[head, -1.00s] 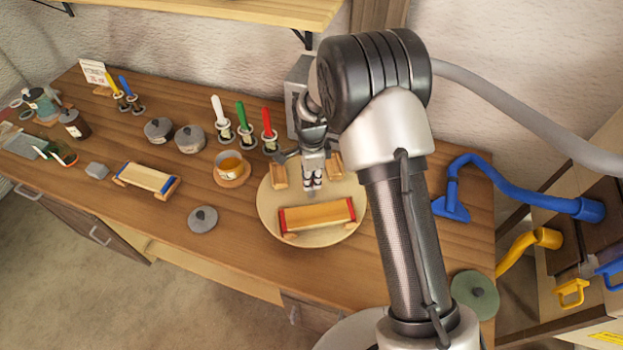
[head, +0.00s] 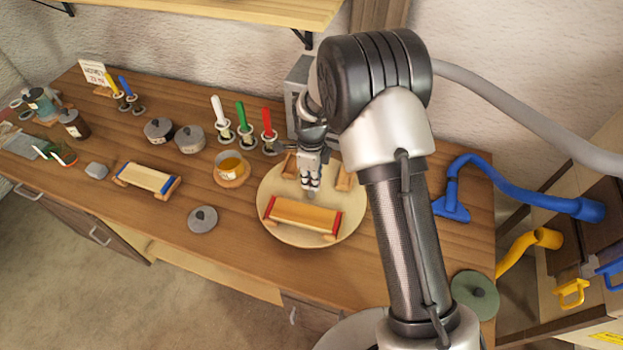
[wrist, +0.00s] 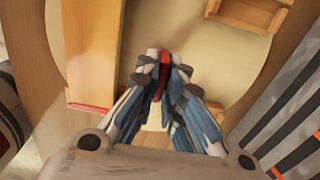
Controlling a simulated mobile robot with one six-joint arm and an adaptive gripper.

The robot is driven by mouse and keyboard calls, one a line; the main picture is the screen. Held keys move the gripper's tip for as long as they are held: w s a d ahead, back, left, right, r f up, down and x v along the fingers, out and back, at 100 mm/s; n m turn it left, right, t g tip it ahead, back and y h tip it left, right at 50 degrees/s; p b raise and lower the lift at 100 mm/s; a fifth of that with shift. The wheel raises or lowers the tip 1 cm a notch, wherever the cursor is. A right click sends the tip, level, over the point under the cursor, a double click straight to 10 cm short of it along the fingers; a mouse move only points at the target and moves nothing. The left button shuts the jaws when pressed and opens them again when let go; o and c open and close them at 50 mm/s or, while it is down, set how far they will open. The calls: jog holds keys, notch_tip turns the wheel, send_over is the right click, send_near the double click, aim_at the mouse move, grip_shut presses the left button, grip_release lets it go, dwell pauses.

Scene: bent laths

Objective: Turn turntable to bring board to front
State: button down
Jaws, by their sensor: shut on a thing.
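The turntable (head: 270,228) is a round pale wooden disc on the bench. A board with red ends (head: 302,212) lies on its front part, its right end slightly nearer the front than its left. Two small wooden blocks stand on the disc's back part, one left (head: 289,165) and one right (head: 345,177). My gripper (head: 311,187) points down over the disc, just behind the board. In the wrist view its fingers are shut on a small red piece (wrist: 158,82); I cannot tell what it belongs to. The board's wooden side (wrist: 92,50) also shows there.
A pot with amber contents (head: 231,167) stands close to the disc's left. White, green and red upright tools (head: 244,125) stand behind it. A blue-ended board (head: 147,178) and a grey lid (head: 203,219) lie farther left. A blue hose nozzle (head: 451,207) lies to the right.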

jog(key=shift+m, duration=0.5)
dwell(0.3)
jog(key=c, duration=1.7)
grip_release()
notch_tip(320, 180, up, 12)
jog(key=shift+r, duration=0.1)
